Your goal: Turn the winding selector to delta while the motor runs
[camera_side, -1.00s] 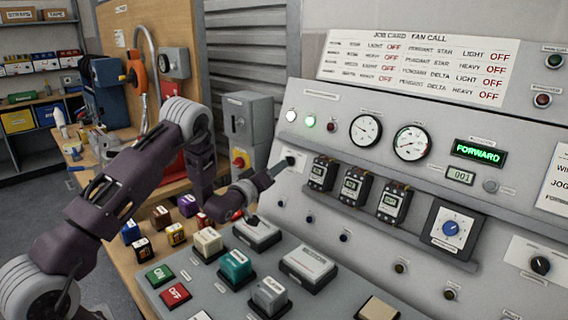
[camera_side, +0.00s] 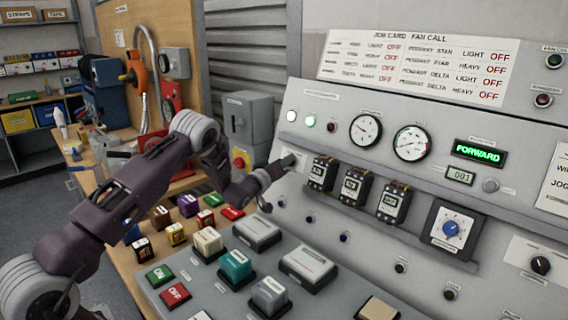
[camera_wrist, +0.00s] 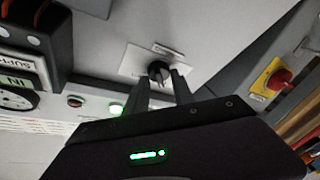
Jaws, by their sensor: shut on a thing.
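A black knob on a white plate (camera_wrist: 143,62) sits at the left end of the sloped grey panel. Its label is too small to read, so I cannot tell its position. My gripper (camera_wrist: 160,83) is shut on the black knob (camera_wrist: 158,70), one finger on each side. In the side view my gripper (camera_side: 284,163) reaches the plate from the left and hides most of the knob. The green display reads FORWARD (camera_side: 478,152). A green lamp (camera_side: 310,121) is lit. The two round gauges (camera_side: 365,130) (camera_side: 411,143) show needles.
Several black modules (camera_side: 352,187) stand right of the plate. A blue dial (camera_side: 451,228) and another black knob (camera_side: 540,265) are further right. Large push buttons (camera_side: 236,264) cover the lower desk. In the wrist view a red knob on yellow (camera_wrist: 280,78) is at the right.

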